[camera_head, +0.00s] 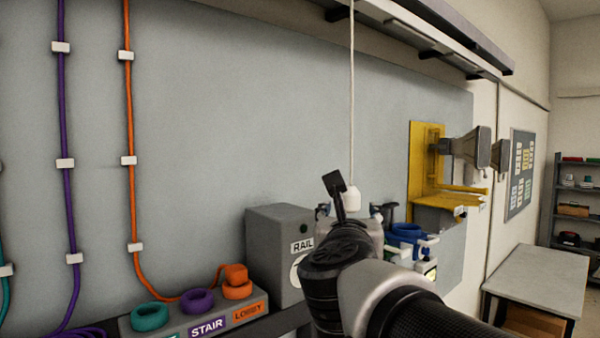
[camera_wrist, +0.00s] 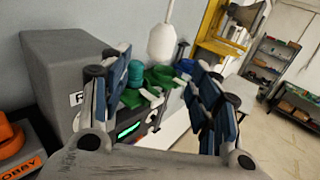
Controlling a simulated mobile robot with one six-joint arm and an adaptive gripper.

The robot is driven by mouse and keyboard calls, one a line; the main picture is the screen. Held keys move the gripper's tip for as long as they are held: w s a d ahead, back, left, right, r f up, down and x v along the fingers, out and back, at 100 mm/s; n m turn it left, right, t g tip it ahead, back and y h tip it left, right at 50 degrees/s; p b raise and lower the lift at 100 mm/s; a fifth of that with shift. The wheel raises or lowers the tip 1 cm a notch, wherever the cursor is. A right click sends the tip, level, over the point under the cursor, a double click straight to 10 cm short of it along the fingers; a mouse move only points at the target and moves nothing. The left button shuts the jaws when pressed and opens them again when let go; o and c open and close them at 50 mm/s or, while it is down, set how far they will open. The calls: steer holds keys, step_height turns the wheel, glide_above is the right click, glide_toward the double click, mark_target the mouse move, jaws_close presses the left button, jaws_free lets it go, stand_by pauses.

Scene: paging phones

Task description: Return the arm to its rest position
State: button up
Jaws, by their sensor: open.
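My arm reaches from the lower right of the head view toward the grey wall panel (camera_head: 300,120). My gripper (camera_head: 350,214) is at its far end, partly hidden behind my own wrist. In the wrist view my gripper (camera_wrist: 150,80) shows its two blue-and-black fingers spread apart, with nothing held between them. A white pull handle (camera_head: 352,199) hangs on a cord just beyond the gripper. In the wrist view the handle (camera_wrist: 162,43) hangs above and beyond the gap between the fingers.
A grey box marked RAIL (camera_head: 272,243) stands left of my gripper. A cable station with coloured rings (camera_head: 197,325) is further left. Blue (camera_head: 406,235) and green parts (camera_wrist: 135,85) are beyond the gripper. A yellow bracket (camera_head: 424,160), horns (camera_head: 471,147) and a table (camera_head: 540,275) are right.

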steer(key=s+a+f+n+g+y+b, duration=0.2)
steer(key=s+f+n+y+b, duration=0.15)
steer(key=f+n, duration=0.5)
steer(key=s+a+f+n+g+y+b, duration=0.1)
steer(key=s+a+f+n+y+b, duration=0.2)
steer(key=f+n, duration=0.55)
steer(key=s+a+f+n+g+y+b, duration=0.2)
steer(key=s+f+n+b, duration=0.3)
steer(key=f+n, duration=0.35)
steer(key=s+d+f+n+g+h+b, duration=0.1)
steer(key=s+d+f+n+g+b, duration=0.1)
steer(key=s+f, duration=0.4)
steer(key=s+d+f+n+g+h+b, duration=0.1)
steer(key=s+d+f+n+g+b, duration=0.2)
steer(key=s+f+n, duration=0.3)
steer(key=s+d+f+n+g+h+b, duration=0.2)
steer(key=s+f+n, duration=0.3)
steer(key=f, duration=0.8)
steer(key=shift+s+d+f+g+b, duration=0.3)
steer(key=shift+s+d+b, duration=0.15)
steer(key=shift+s+d, duration=0.4)
